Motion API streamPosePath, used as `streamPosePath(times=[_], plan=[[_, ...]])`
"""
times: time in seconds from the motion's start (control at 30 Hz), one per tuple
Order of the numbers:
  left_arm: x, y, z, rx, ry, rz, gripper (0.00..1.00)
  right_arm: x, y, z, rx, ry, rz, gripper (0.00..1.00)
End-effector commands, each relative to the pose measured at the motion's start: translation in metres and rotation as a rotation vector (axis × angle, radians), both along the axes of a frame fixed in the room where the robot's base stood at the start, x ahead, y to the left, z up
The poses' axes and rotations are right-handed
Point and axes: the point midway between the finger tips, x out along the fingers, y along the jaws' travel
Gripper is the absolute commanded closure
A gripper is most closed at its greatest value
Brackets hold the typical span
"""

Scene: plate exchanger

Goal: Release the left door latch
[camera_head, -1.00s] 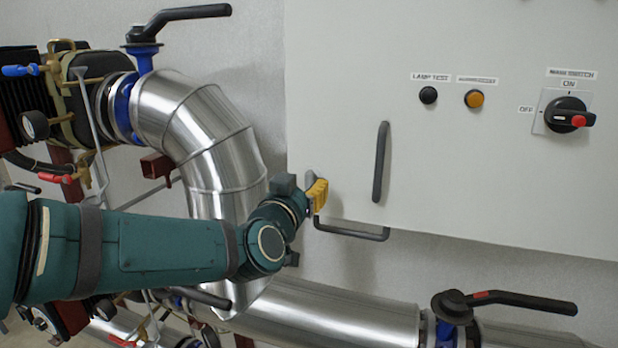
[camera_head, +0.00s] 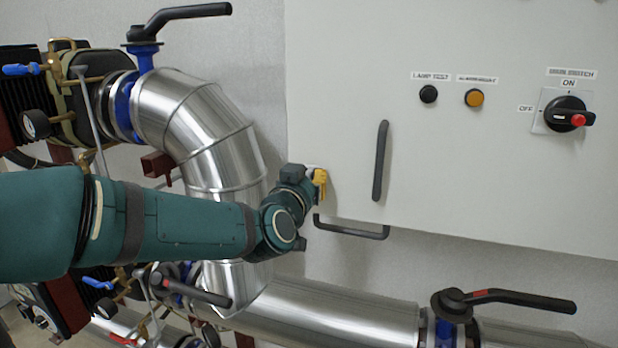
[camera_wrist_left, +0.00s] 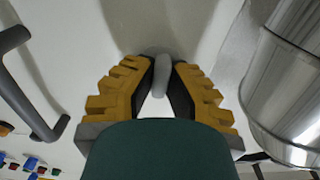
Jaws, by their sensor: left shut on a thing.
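My left gripper (camera_head: 320,184) has yellow fingers and is at the lower left edge of the light grey cabinet door (camera_head: 440,170). In the left wrist view, the fingers of the left gripper (camera_wrist_left: 160,78) are shut on the pale grey door latch (camera_wrist_left: 161,76), a small rounded lever standing out from the door. The latch's tip shows between the fingertips. In the head view the latch is mostly hidden by the gripper. My right gripper is in neither view.
A black vertical handle (camera_head: 381,160) is on the door to the right of my gripper. A black bar handle (camera_head: 350,230) is just below. An insulated silver pipe (camera_head: 200,140) bends close on the left. A black valve lever (camera_head: 510,297) stands at lower right.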

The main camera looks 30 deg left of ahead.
Motion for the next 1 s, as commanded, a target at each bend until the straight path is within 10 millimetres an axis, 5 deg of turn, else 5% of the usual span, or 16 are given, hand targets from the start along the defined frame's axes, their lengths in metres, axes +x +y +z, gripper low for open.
streamPosePath(times=[0.47, 1.0], plan=[[0.000, 0.001, -0.001, -0.086, -0.024, 0.001, 1.00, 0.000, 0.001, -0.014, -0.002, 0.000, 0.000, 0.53], [-0.001, 0.002, -0.002, -0.540, -0.136, 0.000, 1.00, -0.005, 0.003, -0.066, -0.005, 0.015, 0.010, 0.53]])
